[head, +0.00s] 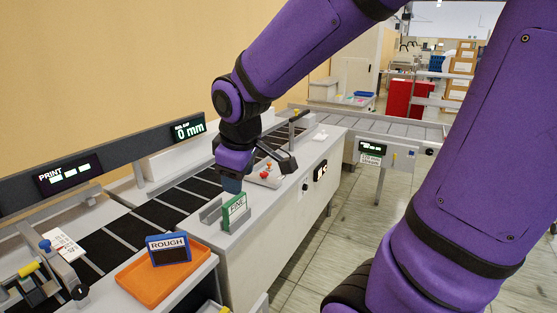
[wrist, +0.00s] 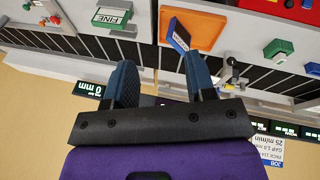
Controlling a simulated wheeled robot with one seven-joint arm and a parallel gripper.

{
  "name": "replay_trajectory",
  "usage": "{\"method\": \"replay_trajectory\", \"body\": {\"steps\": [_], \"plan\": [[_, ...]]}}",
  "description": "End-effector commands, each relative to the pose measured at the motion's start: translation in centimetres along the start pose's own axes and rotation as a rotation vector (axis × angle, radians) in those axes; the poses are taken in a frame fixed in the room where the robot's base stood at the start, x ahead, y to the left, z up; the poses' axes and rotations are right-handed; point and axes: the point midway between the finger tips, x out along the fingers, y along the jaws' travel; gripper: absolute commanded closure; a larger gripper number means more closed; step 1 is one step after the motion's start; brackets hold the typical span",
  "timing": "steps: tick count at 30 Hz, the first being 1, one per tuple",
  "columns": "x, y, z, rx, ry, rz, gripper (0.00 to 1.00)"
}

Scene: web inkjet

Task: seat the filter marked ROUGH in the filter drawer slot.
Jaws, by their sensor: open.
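The filter marked ROUGH (head: 168,250) is a blue block with a pale label, standing on an orange tray in the head view. It also shows in the wrist view (wrist: 179,36). A green filter marked FINE (head: 234,211) stands in a grey slotted holder (head: 210,213), which looks like the filter drawer slot; the wrist view shows this green block too (wrist: 113,16). My gripper (wrist: 162,78) is open, with nothing between its two blue fingers. In the head view it hangs above the counter, just behind the green filter. Part of it is hidden by its own wrist.
The orange tray (head: 138,282) lies at the front of the counter. A dark segmented belt (head: 155,214) runs behind it, under a rail with displays (head: 70,176). A small device with a red knob (head: 265,175) sits to the right of the holder.

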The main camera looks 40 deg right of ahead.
Motion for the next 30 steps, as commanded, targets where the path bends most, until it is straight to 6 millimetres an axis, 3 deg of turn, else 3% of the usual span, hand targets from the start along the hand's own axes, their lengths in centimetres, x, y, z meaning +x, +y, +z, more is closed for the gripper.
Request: {"method": "replay_trajectory", "body": {"steps": [1, 6, 12, 18, 30], "plan": [[-1.6, -0.3, 0.8, 0.058, 0.022, 0.007, 0.49], [-5.9, -1.6, 3.5, 0.259, 0.079, 0.001, 0.49], [-9.4, -3.3, 6.6, 0.458, 0.141, -0.029, 0.49], [-10.9, -4.4, 8.2, 0.557, 0.170, -0.055, 0.49], [-11.0, -4.5, 8.4, 0.572, 0.173, -0.060, 0.49]]}}
